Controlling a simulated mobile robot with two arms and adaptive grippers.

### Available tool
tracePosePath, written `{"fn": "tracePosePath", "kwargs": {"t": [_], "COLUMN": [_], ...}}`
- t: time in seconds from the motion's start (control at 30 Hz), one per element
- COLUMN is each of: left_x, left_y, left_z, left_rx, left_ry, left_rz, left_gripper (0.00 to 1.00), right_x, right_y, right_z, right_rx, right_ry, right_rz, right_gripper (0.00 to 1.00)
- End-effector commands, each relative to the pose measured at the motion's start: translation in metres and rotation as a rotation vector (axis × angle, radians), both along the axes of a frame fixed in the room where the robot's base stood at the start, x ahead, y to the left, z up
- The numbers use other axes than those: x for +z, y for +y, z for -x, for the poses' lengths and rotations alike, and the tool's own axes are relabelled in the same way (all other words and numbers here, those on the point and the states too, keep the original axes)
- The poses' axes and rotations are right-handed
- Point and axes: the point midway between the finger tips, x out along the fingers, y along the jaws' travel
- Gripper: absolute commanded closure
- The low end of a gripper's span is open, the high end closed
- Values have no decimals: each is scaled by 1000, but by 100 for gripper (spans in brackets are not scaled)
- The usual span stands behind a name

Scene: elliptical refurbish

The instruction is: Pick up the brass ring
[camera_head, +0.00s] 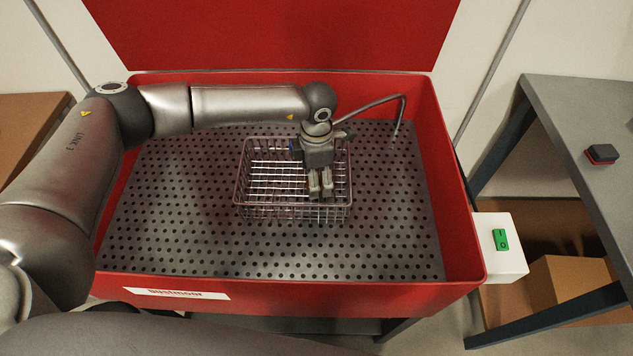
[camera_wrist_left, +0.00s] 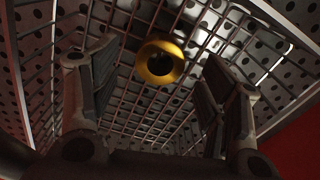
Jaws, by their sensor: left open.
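The brass ring (camera_wrist_left: 160,63) shows in the left wrist view as a round golden ring with a dark hole. It lies against the wire mesh of the basket, between and beyond the fingers. My left gripper (camera_wrist_left: 150,105) is open, with a finger on each side of the ring's line and nothing between them. In the head view my left gripper (camera_head: 321,190) points down into the right part of the wire basket (camera_head: 240,190). The ring is hidden in the head view. My right gripper is not in view.
The basket stands on the perforated floor (camera_head: 390,240) of a red wash tub (camera_head: 300,295). A bent metal spout (camera_head: 385,99) rises at the tub's back right. A white box with a green switch (camera_head: 501,240) is at the right. The tub floor around the basket is clear.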

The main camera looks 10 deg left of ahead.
Motion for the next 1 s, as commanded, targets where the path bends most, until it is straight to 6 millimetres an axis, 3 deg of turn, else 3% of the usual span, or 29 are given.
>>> {"fn": "tracePosePath", "kwargs": {"t": [0.2, 0.43, 0.87, 1.0], "left_x": [-23, -24, -24, -23], "left_y": [0, 0, 0, 0], "left_z": [0, 0, 0, 0], "left_rx": [-1, -1, -1, -1], "left_ry": [1, 0, 0, -1], "left_rz": [1, 1, 2, 3], "left_gripper": [31, 31, 87, 90], "right_x": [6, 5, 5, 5], "right_y": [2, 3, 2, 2], "right_z": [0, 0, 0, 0], "right_rx": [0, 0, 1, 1], "right_ry": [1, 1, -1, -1], "right_rz": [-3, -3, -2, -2], "right_gripper": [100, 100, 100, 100]}}
